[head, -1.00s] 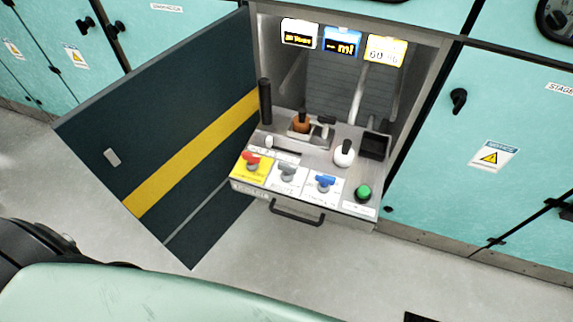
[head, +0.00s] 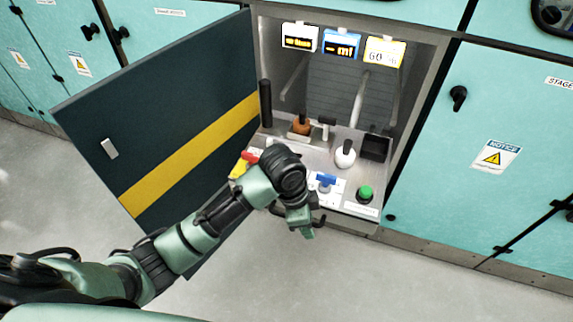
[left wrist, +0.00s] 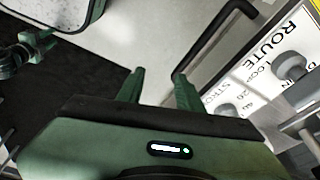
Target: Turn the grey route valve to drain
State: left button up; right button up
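The grey route valve (left wrist: 290,66) shows in the left wrist view as a grey knob beside a white plate reading ROUTE. In the head view my left arm hides it. My left gripper (head: 307,234) hangs at the front edge of the control panel, pointing down, with its fingers small in that view. In the left wrist view the two green fingers (left wrist: 160,84) stand apart with nothing between them. They are to the left of the valve and do not touch it. A green and black part (left wrist: 30,48) at the left edge there may be my right gripper; its state is unclear.
The blue valve (head: 326,181) and green button (head: 364,194) sit right of my arm; the red valve (head: 249,157) sits left. The drawer handle (left wrist: 212,40) is near my fingers. The open dark cabinet door (head: 160,130) stands left. Displays (head: 342,45) hang above.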

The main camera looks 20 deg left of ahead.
pick_arm(q)
jog(key=w+a+r+m+y, duration=0.1)
jog(key=w+a+r, duration=0.2)
jog(key=w+r, duration=0.1)
jog(key=w+a+r+m+y, duration=0.1)
jog(key=w+a+r, duration=0.2)
jog(key=w+r, duration=0.1)
jog(key=w+a+r+m+g, duration=0.1)
jog(key=w+a+r+m, duration=0.1)
jog(key=w, duration=0.3)
jog(key=shift+w+a+r+y, duration=0.3)
jog(key=shift+a+r+y, duration=0.1)
jog(key=shift+a+r, duration=0.45)
notch_tip(320, 180, down, 8)
jog(key=shift+d+r, duration=0.1)
jog(key=shift+r, duration=0.15)
jog(key=shift+c, duration=0.3)
grip_shut()
